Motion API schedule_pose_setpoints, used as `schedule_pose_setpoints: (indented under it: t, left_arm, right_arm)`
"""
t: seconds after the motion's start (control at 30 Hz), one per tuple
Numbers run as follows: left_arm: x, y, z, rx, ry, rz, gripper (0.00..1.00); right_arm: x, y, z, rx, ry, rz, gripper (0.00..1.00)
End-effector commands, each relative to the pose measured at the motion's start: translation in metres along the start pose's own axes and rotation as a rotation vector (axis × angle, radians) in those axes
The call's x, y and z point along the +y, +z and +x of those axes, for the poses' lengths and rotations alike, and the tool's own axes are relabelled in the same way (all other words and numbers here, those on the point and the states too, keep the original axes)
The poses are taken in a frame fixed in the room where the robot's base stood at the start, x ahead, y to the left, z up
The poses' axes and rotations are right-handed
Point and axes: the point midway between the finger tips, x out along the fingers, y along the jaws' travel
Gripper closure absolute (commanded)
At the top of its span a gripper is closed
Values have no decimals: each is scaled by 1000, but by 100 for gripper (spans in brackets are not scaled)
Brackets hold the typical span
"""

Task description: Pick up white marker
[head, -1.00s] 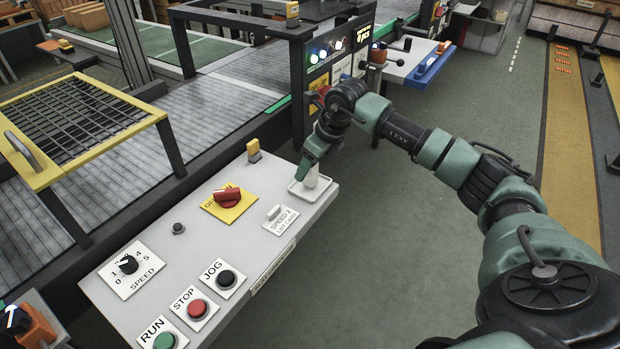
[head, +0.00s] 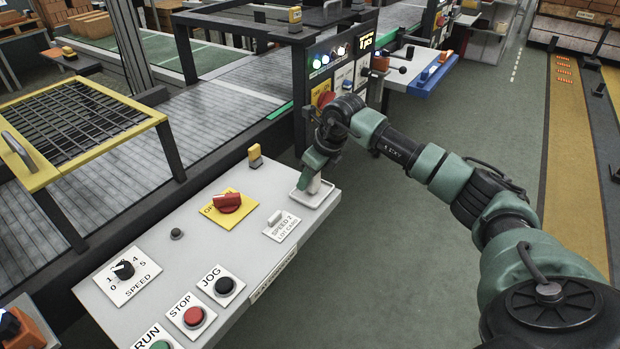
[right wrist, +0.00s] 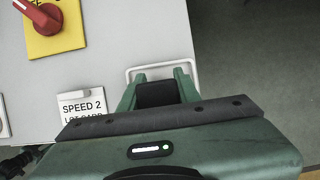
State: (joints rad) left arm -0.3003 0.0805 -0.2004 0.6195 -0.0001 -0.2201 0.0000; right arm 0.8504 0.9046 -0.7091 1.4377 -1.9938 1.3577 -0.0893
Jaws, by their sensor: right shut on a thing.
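The white marker (head: 314,186) shows as a small pale upright piece at my right gripper's fingertips, over the shallow white tray (head: 328,196) at the far right corner of the grey control panel. My right gripper (head: 308,180) points down at the tray and is shut on the marker. Most of the marker is hidden by the fingers. In the right wrist view, the green fingers (right wrist: 158,78) reach into the tray (right wrist: 130,72), whose rim shows around them; the marker cannot be made out there. My left gripper is not in view.
The panel (head: 240,265) carries a red rotary switch (head: 228,202), a SPEED 2 card (head: 281,226), a speed knob (head: 123,269) and push buttons. Open green floor (head: 400,270) lies to the right.

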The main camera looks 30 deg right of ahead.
Motion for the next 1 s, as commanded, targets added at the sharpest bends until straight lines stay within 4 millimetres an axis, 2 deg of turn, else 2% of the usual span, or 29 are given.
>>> schedule_pose_setpoints:
  t: [0.17,0.27,0.7,0.83,1.0]
  left_arm:
    - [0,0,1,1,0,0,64]
    - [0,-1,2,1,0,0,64]
    - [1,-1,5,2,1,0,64]
    - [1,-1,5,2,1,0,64]
    - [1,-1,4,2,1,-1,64]
  right_arm:
    - [-1,6,-13,-4,-2,0,100]
    - [-1,13,-28,-6,-3,-2,100]
    - [0,59,-141,-7,-2,-1,100]
    - [0,68,-164,-5,-2,-1,100]
    - [0,75,-180,-2,0,0,100]
